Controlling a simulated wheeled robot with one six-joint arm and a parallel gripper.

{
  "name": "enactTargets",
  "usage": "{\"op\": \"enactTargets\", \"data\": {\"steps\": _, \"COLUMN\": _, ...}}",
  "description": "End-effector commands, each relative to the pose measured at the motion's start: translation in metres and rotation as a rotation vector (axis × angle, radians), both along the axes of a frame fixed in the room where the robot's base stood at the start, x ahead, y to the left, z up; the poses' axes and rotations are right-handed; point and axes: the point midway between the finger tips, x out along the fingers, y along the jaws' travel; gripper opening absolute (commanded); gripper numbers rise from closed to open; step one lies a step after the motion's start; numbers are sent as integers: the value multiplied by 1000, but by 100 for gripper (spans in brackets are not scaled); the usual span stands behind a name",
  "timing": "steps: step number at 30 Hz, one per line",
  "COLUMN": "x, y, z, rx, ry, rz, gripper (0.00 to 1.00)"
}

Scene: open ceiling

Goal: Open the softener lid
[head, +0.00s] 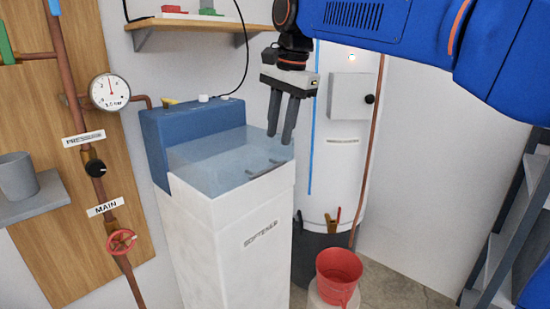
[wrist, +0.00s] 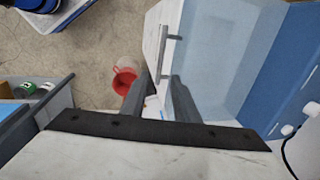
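The softener (head: 240,235) is a tall white cabinet with a blue back housing (head: 195,130). Its see-through bluish lid (head: 215,165) lies shut across the top. A grey bar handle (head: 266,169) sits near the lid's front edge; in the wrist view the handle (wrist: 164,58) shows just beyond the fingertips. My gripper (head: 280,138) points down above the lid's right part, apart from the handle. Its two dark fingers (wrist: 160,80) are apart with nothing between them.
A white tank (head: 340,170) with a grey box (head: 350,96) stands behind my gripper. Pipes, a gauge (head: 110,92) and a red valve wheel (head: 122,242) are at left. A wooden shelf (head: 205,22) hangs above.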

Motion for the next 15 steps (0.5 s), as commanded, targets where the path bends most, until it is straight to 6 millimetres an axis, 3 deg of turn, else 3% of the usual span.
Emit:
{"op": "enactTargets", "data": {"steps": 9, "x": 6, "y": 8, "z": -53, "rx": -1, "ry": 2, "rz": 1, "gripper": 28}}
{"op": "enactTargets", "data": {"steps": 15, "x": 9, "y": 11, "z": -74, "rx": 0, "ry": 0, "rz": 1, "gripper": 28}}
